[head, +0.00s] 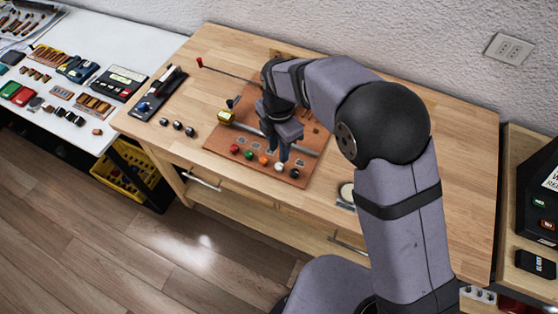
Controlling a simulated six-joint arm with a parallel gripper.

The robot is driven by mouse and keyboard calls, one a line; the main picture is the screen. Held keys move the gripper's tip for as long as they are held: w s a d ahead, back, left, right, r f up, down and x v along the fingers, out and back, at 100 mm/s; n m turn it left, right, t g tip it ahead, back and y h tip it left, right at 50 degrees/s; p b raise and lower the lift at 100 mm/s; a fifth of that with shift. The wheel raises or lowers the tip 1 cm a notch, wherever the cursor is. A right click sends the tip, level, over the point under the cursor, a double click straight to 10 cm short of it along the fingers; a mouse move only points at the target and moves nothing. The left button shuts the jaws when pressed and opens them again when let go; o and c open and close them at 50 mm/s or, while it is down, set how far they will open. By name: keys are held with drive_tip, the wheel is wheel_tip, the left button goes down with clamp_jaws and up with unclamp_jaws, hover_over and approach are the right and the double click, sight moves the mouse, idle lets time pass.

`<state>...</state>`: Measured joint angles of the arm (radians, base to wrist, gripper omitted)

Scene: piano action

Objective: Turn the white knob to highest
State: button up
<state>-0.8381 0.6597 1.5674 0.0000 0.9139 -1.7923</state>
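A brown board (222,140) lies on the wooden table. A row of coloured knobs runs along its front edge: red (235,149), green (249,154), orange (263,160), white (280,167) and black (295,173). The white knob is second from the right; its setting is too small to read. My gripper (279,152) points down over the board, close behind the white knob in the picture. I cannot tell whether it touches the knob or how far apart its fingers are. My arm hides part of the board's right side.
Several small dark round pieces (178,125) and a blue-and-black tool (158,92) lie to the left. The wooden table's (460,160) right part is clear.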

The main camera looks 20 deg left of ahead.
sight(279, 165)
drive_tip(key=shift+n, duration=0.7)
drive_tip(key=shift+f, duration=0.15)
drive_tip(key=shift+f+p, duration=1.4)
drive_tip(key=shift+f, duration=2.15)
clamp_jaws()
